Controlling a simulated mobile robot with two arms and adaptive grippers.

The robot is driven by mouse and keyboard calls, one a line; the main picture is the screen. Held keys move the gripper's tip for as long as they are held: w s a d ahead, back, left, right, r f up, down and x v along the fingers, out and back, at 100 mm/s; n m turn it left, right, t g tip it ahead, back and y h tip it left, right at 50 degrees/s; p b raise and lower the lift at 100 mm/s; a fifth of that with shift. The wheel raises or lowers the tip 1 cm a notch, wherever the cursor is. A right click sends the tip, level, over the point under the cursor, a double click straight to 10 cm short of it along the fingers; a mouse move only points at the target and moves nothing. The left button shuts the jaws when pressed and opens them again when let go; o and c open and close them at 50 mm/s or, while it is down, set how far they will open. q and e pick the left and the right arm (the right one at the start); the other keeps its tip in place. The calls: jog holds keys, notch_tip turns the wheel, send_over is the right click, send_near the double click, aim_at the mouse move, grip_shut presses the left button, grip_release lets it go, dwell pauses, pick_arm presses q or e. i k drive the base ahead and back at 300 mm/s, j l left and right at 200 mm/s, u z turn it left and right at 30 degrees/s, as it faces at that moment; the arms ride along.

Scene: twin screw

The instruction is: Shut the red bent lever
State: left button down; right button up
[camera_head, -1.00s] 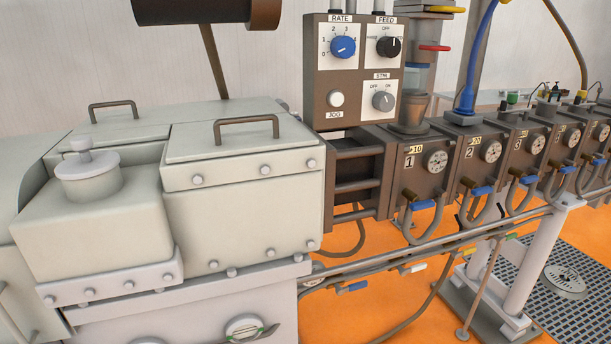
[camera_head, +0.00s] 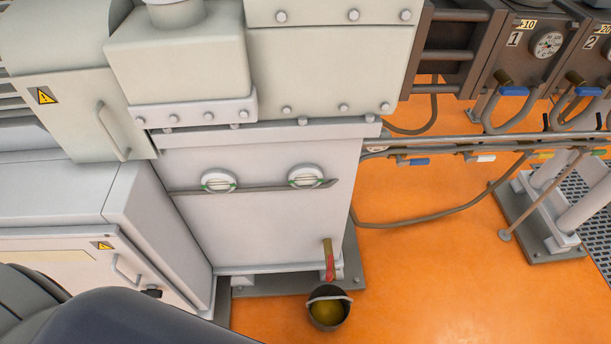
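The red lever (camera_head: 329,268) is at the lower right of the grey machine base, close to the floor. Its red handle hangs downward below a brass-coloured fitting (camera_head: 327,247). A dark bucket (camera_head: 327,307) with a light rim bar and yellowish contents stands on the floor just below it. Neither of my grippers shows in the head view. A dark rounded part of my own body fills the bottom left.
The grey machine base (camera_head: 260,220) stands above a dark floor plate (camera_head: 290,284). A white cabinet (camera_head: 70,215) with a handle is at the left. Pipes and a hose (camera_head: 430,222) run at the right. Orange floor (camera_head: 430,290) is open right of the bucket.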

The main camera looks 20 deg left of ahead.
aim_at(330, 275)
jog(key=k+l, duration=0.1)
jog(key=k, duration=0.45)
jog(key=k+l, duration=0.15)
jog(key=k, duration=0.35)
jog(key=k+l, duration=0.1)
jog(key=k, duration=0.45)
